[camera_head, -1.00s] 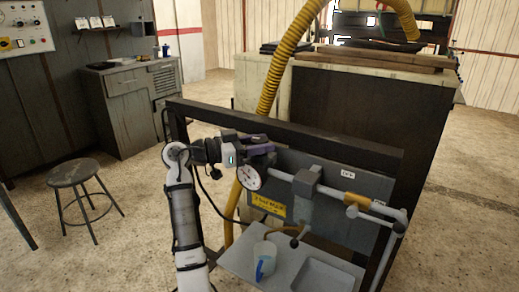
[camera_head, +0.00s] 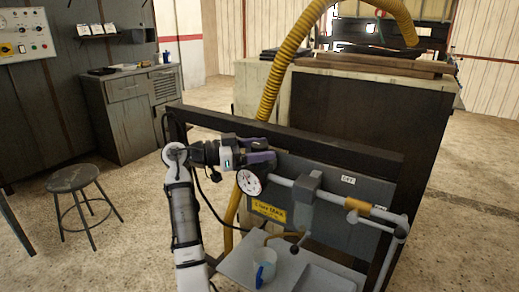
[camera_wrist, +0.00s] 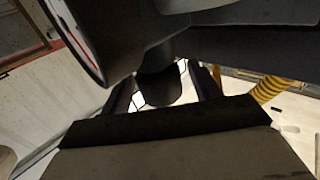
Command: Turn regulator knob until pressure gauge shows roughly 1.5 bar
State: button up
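The pressure gauge (camera_head: 249,182) is a round white dial with a dark rim, left of a grey pipe in the head view. Its needle is too small to read. In the wrist view the gauge (camera_wrist: 82,32) shows nearly edge-on at upper left, with a red band by its rim. The regulator knob (camera_wrist: 159,86) looks like a dark cylinder below the grey body. My gripper (camera_head: 266,151) is just above and behind the gauge. In the wrist view its two purple fingers stand on either side of the knob with bright gaps, so it looks open. The head view hides the knob.
A yellow hose (camera_head: 269,93) rises behind.

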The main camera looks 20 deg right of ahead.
jog(key=w+a+b, duration=0.1)
jog(key=a+b, duration=0.1)
jog(key=a, duration=1.1)
jog(key=shift+w+a, duration=0.3)
jog(key=shift+a, duration=0.1)
